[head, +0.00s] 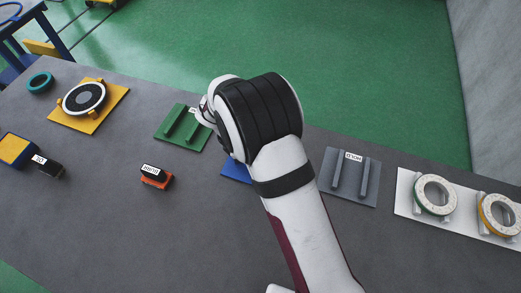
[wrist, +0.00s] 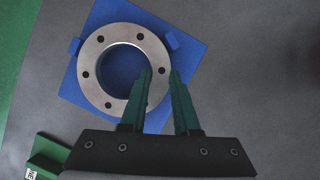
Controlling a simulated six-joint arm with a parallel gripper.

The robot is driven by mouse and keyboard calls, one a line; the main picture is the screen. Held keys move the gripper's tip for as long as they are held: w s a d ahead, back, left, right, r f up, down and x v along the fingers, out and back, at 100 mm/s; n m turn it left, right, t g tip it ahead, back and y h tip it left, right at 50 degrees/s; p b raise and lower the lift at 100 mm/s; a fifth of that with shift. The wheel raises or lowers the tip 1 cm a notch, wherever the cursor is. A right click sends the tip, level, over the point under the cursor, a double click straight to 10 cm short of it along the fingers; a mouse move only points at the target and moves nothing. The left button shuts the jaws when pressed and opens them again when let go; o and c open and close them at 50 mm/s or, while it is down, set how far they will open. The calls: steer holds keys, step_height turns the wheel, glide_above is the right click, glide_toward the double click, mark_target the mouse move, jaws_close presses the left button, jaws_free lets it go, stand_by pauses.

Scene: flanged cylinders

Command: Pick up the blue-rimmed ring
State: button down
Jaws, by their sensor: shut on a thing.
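A pale metal ring (wrist: 88,62) with bolt holes lies flat over the blue plate (wrist: 70,86) in the wrist view. Blue shows through its hole; I cannot make out a blue rim on its side. My gripper (wrist: 161,72) has its two green fingers on either side of the ring's right wall, one over the hole and one outside, and is shut on that wall. In the head view my arm hides the ring and the fingers; only a corner of the blue plate (head: 236,170) shows.
A green railed plate (head: 172,134) lies left of my arm and a grey railed plate (head: 350,185) right of it. A white board (head: 404,190) at right bears a green-rimmed and a yellow-rimmed ring. A small orange-and-black block (head: 156,177) sits at front left.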

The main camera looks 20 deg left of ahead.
steer(key=shift+r, duration=0.1)
steer(key=shift+r, duration=0.55)
step_height(320, 180, up, 3)
steer(key=shift+r, duration=0.1)
steer(key=w+d+r, duration=0.1)
steer(key=d+r, duration=0.5)
steer(key=d, duration=0.5)
steer(key=shift+d+r, duration=0.3)
